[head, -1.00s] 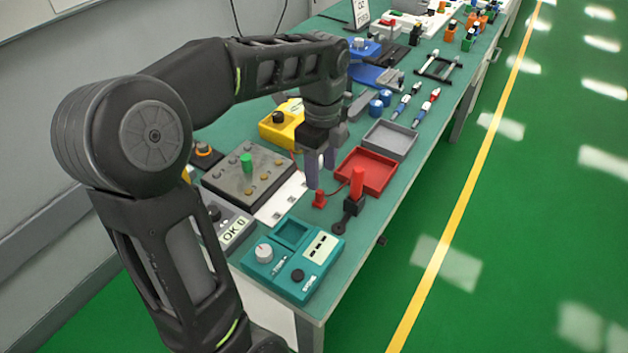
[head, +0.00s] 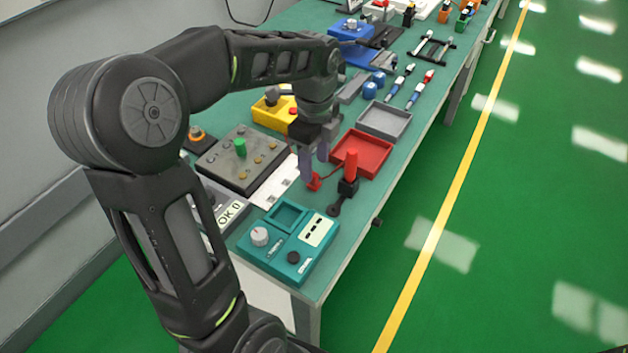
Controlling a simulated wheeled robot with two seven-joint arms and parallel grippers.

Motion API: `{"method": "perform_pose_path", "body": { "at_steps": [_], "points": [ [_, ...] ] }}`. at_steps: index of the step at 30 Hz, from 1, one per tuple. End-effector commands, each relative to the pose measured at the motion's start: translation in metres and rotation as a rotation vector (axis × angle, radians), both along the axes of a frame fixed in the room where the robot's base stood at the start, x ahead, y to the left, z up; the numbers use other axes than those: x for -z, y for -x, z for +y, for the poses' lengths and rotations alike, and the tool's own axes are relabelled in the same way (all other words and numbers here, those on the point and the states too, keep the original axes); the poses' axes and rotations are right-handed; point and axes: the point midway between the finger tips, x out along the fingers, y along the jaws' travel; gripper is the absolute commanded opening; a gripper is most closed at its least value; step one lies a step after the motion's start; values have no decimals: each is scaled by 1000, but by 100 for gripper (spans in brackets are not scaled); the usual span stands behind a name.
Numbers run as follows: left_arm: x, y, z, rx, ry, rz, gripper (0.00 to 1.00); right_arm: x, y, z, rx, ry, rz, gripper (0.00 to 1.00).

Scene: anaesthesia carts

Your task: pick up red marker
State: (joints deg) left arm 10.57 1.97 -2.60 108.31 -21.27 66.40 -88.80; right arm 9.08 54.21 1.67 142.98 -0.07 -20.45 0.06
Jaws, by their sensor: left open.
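My left gripper (head: 315,172) points down, open, over the near part of the bench, with its fingertips at a small red piece (head: 313,182). One finger partly covers this piece, and I cannot tell whether they touch. A thin dark red cord runs from near it towards the red tray. An upright red cylinder (head: 351,165) stands in a black holder just right of the gripper. Farther back lies a slim blue-and-white pen-like item with a red end (head: 420,88). I cannot tell for sure which of these is the red marker. My right gripper is not in view.
A red tray (head: 387,166) and a grey tray (head: 404,127) lie beyond the gripper. A teal device (head: 277,268) stands in front, a grey panel with a green knob (head: 240,147) to the left, a yellow box (head: 264,118) behind. The bench's right edge is close to the holder.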

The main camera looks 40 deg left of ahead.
Motion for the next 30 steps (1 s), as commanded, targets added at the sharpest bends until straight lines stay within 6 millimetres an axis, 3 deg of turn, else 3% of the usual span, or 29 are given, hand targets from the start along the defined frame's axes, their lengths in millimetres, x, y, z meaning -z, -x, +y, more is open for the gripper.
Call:
{"method": "perform_pose_path", "body": {
  "at_steps": [11, 30],
  "points": [
    [46, 4, 4, 0, 1, 4, 49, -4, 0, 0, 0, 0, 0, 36],
    [47, 3, 4, 0, 0, 1, 47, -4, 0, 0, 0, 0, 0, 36]
  ]
}}
